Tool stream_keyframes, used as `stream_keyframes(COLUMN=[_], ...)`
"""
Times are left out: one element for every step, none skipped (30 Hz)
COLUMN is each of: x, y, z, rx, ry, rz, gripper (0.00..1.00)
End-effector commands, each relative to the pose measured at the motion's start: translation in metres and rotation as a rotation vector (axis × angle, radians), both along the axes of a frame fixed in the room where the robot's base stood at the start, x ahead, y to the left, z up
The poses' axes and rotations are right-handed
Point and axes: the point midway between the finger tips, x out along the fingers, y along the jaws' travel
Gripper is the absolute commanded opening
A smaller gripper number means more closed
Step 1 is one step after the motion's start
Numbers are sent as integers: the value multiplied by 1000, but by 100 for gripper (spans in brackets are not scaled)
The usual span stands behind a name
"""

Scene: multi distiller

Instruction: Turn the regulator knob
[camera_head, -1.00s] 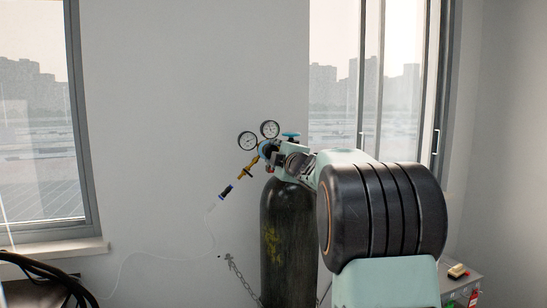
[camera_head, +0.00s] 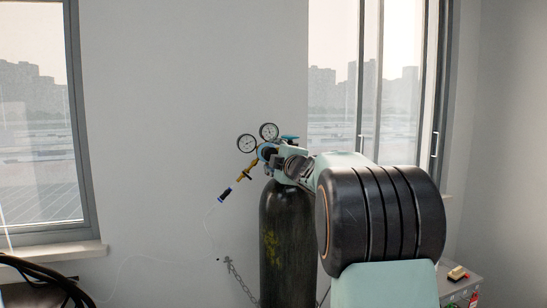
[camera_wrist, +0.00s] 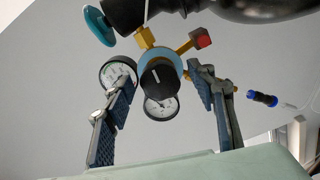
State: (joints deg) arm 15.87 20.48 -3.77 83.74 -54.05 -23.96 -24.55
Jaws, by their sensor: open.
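The regulator knob (camera_wrist: 156,79) is black with a white line, in front of the regulator's blue round body (camera_wrist: 172,60) in the wrist view. My gripper (camera_wrist: 170,95) is open, with one finger on each side of the knob and a gap to both. In the head view my gripper (camera_head: 278,160) is at the regulator on top of the dark gas cylinder (camera_head: 287,250), and my arm hides much of it. Two round gauges (camera_head: 257,138) stand up at the regulator. In the wrist view one gauge (camera_wrist: 118,74) is partly behind the left finger, the other (camera_wrist: 161,107) below the knob.
A blue valve handwheel (camera_wrist: 100,26) sits at upper left in the wrist view. A brass outlet with a blue connector (camera_head: 226,194) and thin hose hangs left of the cylinder. A chain (camera_head: 238,278) runs beside it. A box (camera_head: 461,286) stands at lower right.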

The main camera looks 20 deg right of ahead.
Motion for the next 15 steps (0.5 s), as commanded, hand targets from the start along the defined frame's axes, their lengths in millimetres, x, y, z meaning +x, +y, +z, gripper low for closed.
stream_keyframes(x=[-1,-2,-5,-7,-10,-15,-19,-24,-31,-36,-42,-50,-56,-62,-70], y=[0,0,0,0,0,0,-1,-1,-1,-1,-1,-1,-1,0,0], z=[0,0,0,1,1,1,1,1,1,2,2,2,2,2,1], rx=[0,0,0,0,0,0,0,0,1,0,0,-1,-1,0,0], ry=[0,0,0,0,0,-1,-1,-1,-1,-2,-1,-1,-2,-2,-1], rz=[0,0,0,-1,-1,-1,-1,-1,-1,-2,-2,-2,-1,-1,-2], gripper=[51,51,51,51,51,51,51,51,51,51,51,51,51,51,51])
